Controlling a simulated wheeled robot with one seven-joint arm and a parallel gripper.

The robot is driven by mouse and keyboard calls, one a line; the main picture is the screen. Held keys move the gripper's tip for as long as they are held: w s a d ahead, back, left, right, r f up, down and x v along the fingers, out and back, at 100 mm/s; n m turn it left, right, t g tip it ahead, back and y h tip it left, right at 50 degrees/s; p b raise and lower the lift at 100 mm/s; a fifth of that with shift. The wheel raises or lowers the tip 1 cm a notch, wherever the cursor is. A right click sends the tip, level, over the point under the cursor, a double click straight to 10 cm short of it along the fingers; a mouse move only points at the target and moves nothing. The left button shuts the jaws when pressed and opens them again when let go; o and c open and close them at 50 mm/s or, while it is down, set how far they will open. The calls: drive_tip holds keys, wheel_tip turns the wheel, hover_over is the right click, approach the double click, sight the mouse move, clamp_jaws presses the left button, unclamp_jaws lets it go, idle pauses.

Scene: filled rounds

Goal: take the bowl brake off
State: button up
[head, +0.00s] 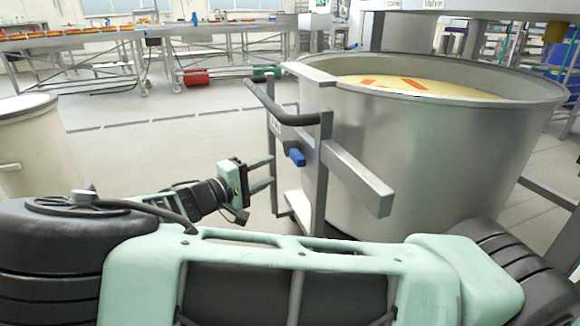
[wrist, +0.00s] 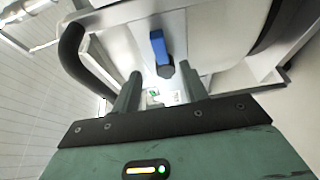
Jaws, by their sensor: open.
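A large steel mixing bowl (head: 400,165) holding pale dough stands on a wheeled frame at the right in the head view. A small blue lever (head: 297,157), which looks like the brake, is on the frame post below the dark push handle (head: 272,104). The blue lever also shows in the wrist view (wrist: 160,50), just beyond the fingertips. My gripper (head: 270,172) is open and empty, left of and a little below the lever in the head view. In the wrist view its two fingers (wrist: 159,80) are spread, with the lever lying ahead between them, apparently not touched.
A grey frame bar (head: 355,178) juts out to the right of the lever. The dark handle curves along the left in the wrist view (wrist: 75,60). A pale bin (head: 28,150) stands at the left. Conveyor tables (head: 140,38) stand at the back, with open floor before them.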

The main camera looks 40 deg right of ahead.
sight(294, 159)
drive_tip(key=d, duration=0.3)
drive_tip(key=d+b, duration=0.1)
drive_tip(key=d, duration=0.1)
drive_tip(key=w+d+b, duration=0.1)
drive_tip(key=d, duration=0.2)
drive_tip(key=shift+d, duration=0.3)
clamp_jaws()
